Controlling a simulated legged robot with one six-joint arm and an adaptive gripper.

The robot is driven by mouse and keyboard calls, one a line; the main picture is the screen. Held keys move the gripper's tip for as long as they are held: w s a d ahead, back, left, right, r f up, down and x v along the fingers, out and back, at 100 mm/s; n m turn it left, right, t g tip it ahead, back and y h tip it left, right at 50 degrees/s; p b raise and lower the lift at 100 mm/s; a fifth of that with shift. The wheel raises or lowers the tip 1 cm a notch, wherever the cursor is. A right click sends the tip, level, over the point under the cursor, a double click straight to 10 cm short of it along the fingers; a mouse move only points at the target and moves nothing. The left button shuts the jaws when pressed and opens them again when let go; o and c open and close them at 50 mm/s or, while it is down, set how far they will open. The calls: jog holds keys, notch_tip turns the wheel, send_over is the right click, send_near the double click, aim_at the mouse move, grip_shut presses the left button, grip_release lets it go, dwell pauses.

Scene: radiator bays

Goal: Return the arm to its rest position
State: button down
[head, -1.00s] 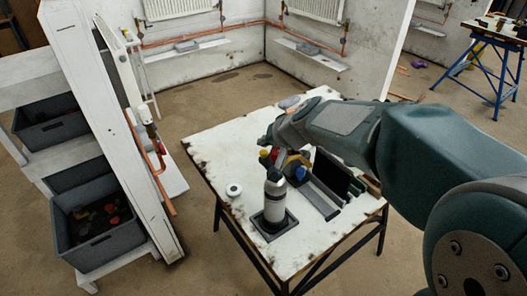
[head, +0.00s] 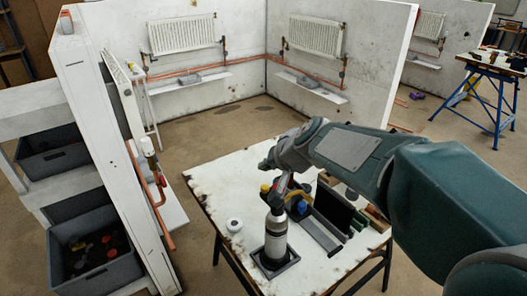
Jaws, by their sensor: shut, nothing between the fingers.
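My arm reaches in from the right over the white table (head: 220,183). My gripper (head: 270,164) is at its far end, above the table and just above and behind the top of a grey bottle (head: 276,232). It appears shut and holds nothing that I can see. The fingers are small and partly hidden by the wrist.
The bottle stands upright in a dark square holder (head: 272,262). A white roll (head: 234,225) lies left of it; a dark tray (head: 317,235) lies right. Shelves with grey bins (head: 95,275) and a white panel (head: 105,150) stand left. Radiators (head: 315,35) hang behind. A blue workbench (head: 488,95) stands right.

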jog(key=s+d+h, duration=0.2)
jog(key=s+d, duration=0.2)
jog(key=s, duration=0.4)
jog(key=s+d+f+g+h, duration=0.1)
jog(key=s+d+h, duration=0.1)
jog(key=s+d, duration=0.3)
jog(key=s+d+f+n+h, duration=0.1)
jog(key=s+d, duration=0.4)
jog(key=s, duration=0.6)
jog(key=shift+s+d+h, duration=0.15)
jog(key=shift+s+h, duration=0.25)
jog(key=shift+h, duration=0.1)
jog(key=w+a+r+n+y, duration=0.2)
jog(key=w+a+r+n, duration=0.1)
jog(key=w, duration=0.7)
jog(key=w+a+r+n+y, duration=0.3)
jog(key=w+a+r, duration=0.2)
jog(key=w+a, duration=0.2)
jog(key=w, duration=0.2)
jog(key=shift+w+r+n+t, duration=0.25)
jog(key=shift+w+n+t, duration=0.05)
jog(key=shift+w+t, duration=0.1)
jog(key=shift+a+f, duration=0.1)
